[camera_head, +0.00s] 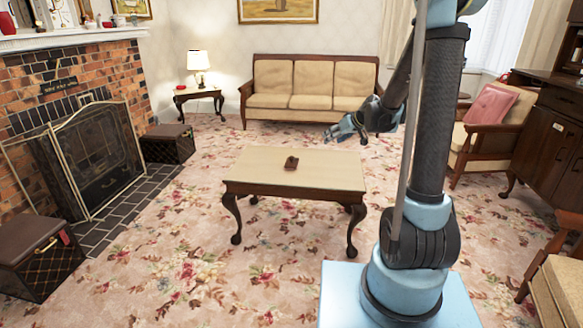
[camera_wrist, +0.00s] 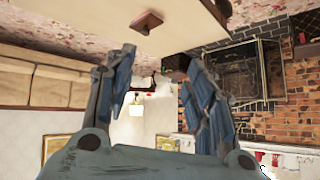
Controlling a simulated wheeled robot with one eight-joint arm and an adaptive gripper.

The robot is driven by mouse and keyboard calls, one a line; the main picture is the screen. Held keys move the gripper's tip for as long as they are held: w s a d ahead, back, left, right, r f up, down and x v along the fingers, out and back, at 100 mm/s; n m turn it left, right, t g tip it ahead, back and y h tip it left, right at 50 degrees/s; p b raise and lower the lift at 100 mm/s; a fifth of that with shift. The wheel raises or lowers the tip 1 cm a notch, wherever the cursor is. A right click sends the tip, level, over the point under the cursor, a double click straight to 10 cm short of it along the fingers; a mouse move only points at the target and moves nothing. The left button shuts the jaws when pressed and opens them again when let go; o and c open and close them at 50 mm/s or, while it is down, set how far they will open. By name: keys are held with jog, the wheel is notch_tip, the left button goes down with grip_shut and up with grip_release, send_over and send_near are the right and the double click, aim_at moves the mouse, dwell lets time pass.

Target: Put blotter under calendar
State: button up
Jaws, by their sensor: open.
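A small dark brown wooden object (camera_head: 291,163), perhaps the blotter, lies on the coffee table. It also shows near the top of the upside-down wrist view (camera_wrist: 143,22), as a brown block with a knob. My gripper (camera_head: 335,132) is open and empty, held in the air above and beyond the right back part of the table. Its two blue fingers stand apart in the wrist view (camera_wrist: 157,75), with nothing between them. I cannot make out a calendar for certain in either view.
The coffee table (camera_head: 250,173) stands mid-room with its top otherwise clear. A sofa (camera_head: 305,101) is behind it. The fireplace screen (camera_head: 95,160) and two dark boxes are left. An armchair (camera_head: 490,125) and a dark cabinet (camera_head: 548,140) are right. Small items crowd the mantel (camera_head: 70,38).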

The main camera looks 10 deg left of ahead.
jog(key=w+a+f+n+t+y, duration=0.2)
jog(key=w+a+f, duration=0.5)
jog(key=w+f, duration=0.45)
jog(key=t+y, duration=0.1)
jog(key=t, duration=0.1)
send_near(293, 157)
jog(key=x, duration=0.5)
jog(key=shift+d+f, duration=0.1)
jog(key=shift+f, duration=0.2)
jog(key=shift+a+r+x, duration=0.1)
jog(key=shift+x, duration=1.4)
jog(key=shift+a+r+x, duration=0.1)
jog(key=shift+x, duration=1.4)
jog(key=shift+s, duration=0.1)
jog(key=shift+c, duration=0.3)
grip_shut()
